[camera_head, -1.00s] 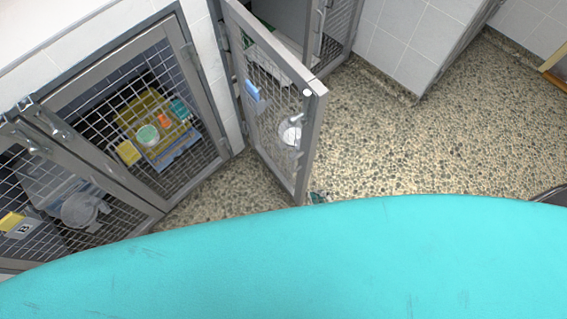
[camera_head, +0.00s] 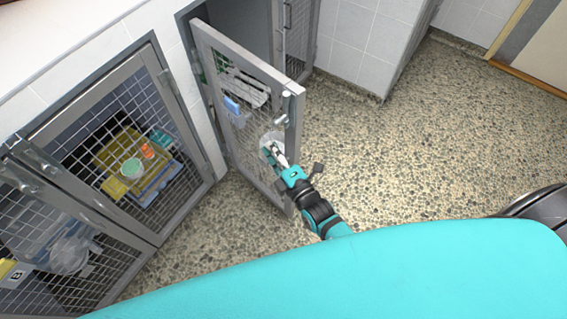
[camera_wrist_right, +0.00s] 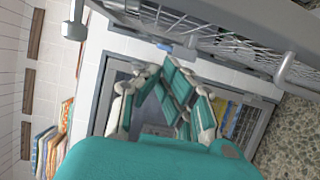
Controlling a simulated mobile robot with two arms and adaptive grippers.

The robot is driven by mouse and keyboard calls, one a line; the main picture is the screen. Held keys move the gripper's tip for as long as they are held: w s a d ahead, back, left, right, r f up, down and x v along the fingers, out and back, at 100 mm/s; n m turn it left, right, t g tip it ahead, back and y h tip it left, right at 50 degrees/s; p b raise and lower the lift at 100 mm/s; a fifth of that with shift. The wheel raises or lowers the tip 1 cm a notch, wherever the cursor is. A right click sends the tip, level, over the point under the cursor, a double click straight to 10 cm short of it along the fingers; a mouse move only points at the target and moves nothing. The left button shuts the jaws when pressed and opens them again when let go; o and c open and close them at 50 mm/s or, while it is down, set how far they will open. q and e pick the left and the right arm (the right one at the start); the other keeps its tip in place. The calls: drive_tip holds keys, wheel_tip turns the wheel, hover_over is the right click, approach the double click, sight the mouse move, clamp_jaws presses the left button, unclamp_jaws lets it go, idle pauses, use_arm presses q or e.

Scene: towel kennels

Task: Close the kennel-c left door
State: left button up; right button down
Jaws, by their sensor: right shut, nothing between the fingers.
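The open kennel door (camera_head: 245,58), a grey metal frame with wire mesh, stands swung out from the kennel row, hinged on its left side. It carries a blue tag (camera_head: 231,104) and a latch (camera_head: 283,108) near its free edge. I take it for the kennel-c left door; no letter shows on it. My right gripper (camera_head: 273,152) is shut and empty, overlapping the lower mesh near the free edge; contact is unclear. In the right wrist view the fingers (camera_wrist_right: 166,78) are below the door frame (camera_wrist_right: 230,25). My left gripper is out of view.
Kennel B, with its card (camera_head: 16,275), has shut mesh doors (camera_head: 150,236) at left. Another mesh door (camera_head: 297,30) stands beyond the open one. Pebbled floor (camera_head: 400,150) is clear to the right. Folded towels (camera_wrist_right: 48,140) show in the wrist view.

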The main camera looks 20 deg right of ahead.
drive_tip(key=shift+w+d, duration=0.5)
drive_tip(key=shift+d, duration=0.4)
drive_tip(key=shift+w+d, duration=0.45)
drive_tip(key=shift+d, duration=0.4)
